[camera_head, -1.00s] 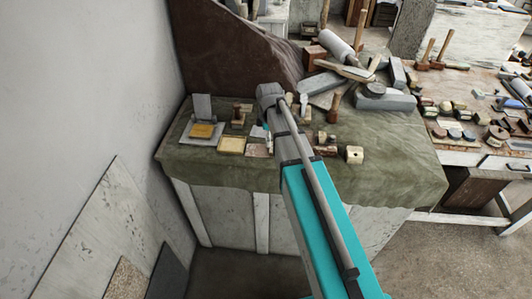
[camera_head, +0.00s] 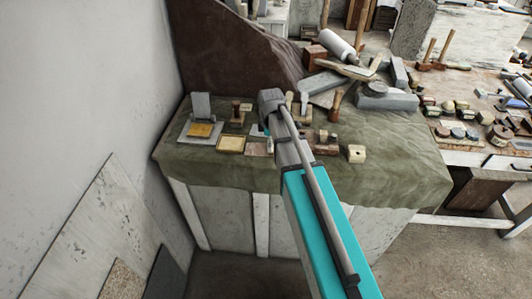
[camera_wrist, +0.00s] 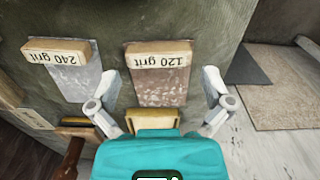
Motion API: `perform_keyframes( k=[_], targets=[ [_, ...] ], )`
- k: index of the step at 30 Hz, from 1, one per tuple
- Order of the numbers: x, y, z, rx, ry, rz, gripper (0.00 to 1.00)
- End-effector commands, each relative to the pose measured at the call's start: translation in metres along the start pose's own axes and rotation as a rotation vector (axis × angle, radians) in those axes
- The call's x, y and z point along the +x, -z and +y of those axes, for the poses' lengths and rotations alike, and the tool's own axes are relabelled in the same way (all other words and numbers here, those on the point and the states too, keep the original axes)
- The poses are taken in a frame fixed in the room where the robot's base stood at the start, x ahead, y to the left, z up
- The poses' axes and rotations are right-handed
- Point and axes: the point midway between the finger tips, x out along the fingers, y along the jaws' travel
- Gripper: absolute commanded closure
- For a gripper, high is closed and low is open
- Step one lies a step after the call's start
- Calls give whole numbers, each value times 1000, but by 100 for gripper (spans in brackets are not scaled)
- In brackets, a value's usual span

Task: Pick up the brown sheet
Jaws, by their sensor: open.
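The brown sheet (camera_wrist: 158,86) is a small speckled rectangle in the middle of the wrist view. A pale block (camera_wrist: 158,56) marked "120 grit" lies across its upper end, and the writing appears upside down. My gripper (camera_wrist: 162,85) is open, with one finger at each side of the sheet and nothing held. I cannot tell the height between fingertips and sheet. In the head view my arm's end (camera_head: 270,103) is over the green-covered table (camera_head: 390,165). I cannot single out the sheet there for certain.
A grey sheet (camera_wrist: 80,80) with a "240 grit" block (camera_wrist: 56,51) lies left of the brown sheet. A wooden block (camera_wrist: 154,119) is just below it. Small tools crowd the table. A white block (camera_head: 356,153) stands right of my arm. Boards (camera_head: 100,220) lean at the left wall.

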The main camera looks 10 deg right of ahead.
Motion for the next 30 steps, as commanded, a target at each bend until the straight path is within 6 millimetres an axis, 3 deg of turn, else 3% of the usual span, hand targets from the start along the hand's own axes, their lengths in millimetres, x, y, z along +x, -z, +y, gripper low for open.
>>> perform_keyframes(
  k=[3, 9, 28, 30],
  targets=[
    [12, 0, 0, 0, 0, 0, 0],
    [19, 0, 0, 0, 0, 0, 0],
    [19, 1, 0, -1, 0, 0, 0],
    [19, 1, 0, -1, 0, 0, 11]
  ],
)
